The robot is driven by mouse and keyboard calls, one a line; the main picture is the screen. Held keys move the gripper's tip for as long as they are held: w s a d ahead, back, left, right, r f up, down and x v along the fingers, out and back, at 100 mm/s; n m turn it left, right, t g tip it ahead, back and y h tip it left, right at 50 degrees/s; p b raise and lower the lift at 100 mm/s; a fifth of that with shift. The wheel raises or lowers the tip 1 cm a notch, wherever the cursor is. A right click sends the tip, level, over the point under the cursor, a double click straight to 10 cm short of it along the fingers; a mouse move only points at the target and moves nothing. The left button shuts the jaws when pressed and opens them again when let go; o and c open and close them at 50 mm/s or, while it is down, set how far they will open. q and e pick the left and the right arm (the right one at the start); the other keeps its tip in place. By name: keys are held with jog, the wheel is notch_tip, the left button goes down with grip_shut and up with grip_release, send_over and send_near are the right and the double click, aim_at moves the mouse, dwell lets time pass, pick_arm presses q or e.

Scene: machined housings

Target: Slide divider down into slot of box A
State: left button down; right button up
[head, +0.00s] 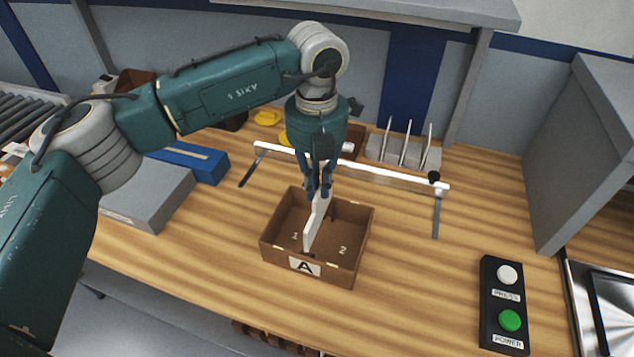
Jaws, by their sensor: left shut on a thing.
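Box A (357,262) is an open brown box on the wooden table, with an "A" label on its front and the numbers 1 and 2 on its floor. A white divider (316,223) stands between the two numbers, running from front to back in the box. My left gripper (319,194) points down over the back part of the box and is shut on the upper edge of the divider. The gripper hides the divider's back end. I cannot tell how deep the divider sits in the slot. My right gripper is not in view.
A white rail (395,176) on dark legs runs behind the box. A rack (402,152) with upright white plates stands at the back. A black button panel (503,305) is at right, a grey block (150,195) and blue case (190,160) at left.

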aim_at(317, 211)
pick_arm(q)
jog(key=shift+b, duration=0.8)
dwell(1.4)
jog(key=shift+f+b, duration=3.3)
jog(key=shift+f, duration=0.85)
jog(key=c, duration=1.7)
grip_release()
jog(key=shift+o, duration=0.2)
notch_tip(317, 211, up, 12)
jog(key=shift+r, duration=0.15)
